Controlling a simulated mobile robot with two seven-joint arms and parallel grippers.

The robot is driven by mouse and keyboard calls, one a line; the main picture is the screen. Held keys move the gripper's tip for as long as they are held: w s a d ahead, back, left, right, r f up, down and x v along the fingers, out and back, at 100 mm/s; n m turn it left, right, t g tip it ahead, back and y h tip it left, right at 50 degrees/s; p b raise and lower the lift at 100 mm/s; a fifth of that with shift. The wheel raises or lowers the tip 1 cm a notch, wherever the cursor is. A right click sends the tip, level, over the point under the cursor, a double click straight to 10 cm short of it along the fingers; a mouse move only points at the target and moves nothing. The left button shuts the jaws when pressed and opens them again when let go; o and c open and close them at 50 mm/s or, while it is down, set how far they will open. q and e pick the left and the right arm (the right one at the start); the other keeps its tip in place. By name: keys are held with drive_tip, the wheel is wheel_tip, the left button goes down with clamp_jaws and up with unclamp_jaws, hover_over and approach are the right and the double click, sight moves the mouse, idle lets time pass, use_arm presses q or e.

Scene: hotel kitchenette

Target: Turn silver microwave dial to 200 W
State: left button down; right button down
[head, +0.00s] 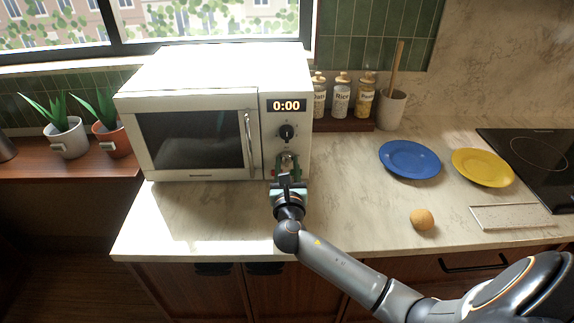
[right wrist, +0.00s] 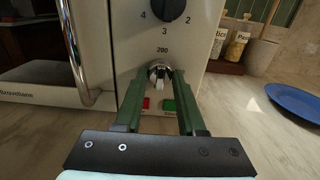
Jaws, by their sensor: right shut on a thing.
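The white microwave (head: 196,112) stands on the counter with its door shut and its display reading 0:00. Its silver dial (right wrist: 158,70) is low on the control panel, just under the "200" mark. My right gripper (right wrist: 161,82) is shut on the silver dial, one green finger on each side. In the head view my right gripper (head: 287,167) covers much of the dial. Which mark the dial points to is hard to read. A black dial (head: 286,132) sits above the silver one. My left gripper is not in view.
A red button (right wrist: 146,103) and a green button (right wrist: 169,105) sit below the silver dial, close to the fingers. Right of the microwave are jars (head: 341,98), a blue plate (head: 409,159), a yellow plate (head: 482,167) and a round brown item (head: 422,219).

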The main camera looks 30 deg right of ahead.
idle(0.3)
drive_tip(key=c, duration=0.5)
unclamp_jaws()
drive_tip(key=b+v, duration=0.1)
drive_tip(key=v, duration=1.1)
drive_tip(key=shift+s+a, duration=0.1)
drive_tip(key=shift+s, duration=0.2)
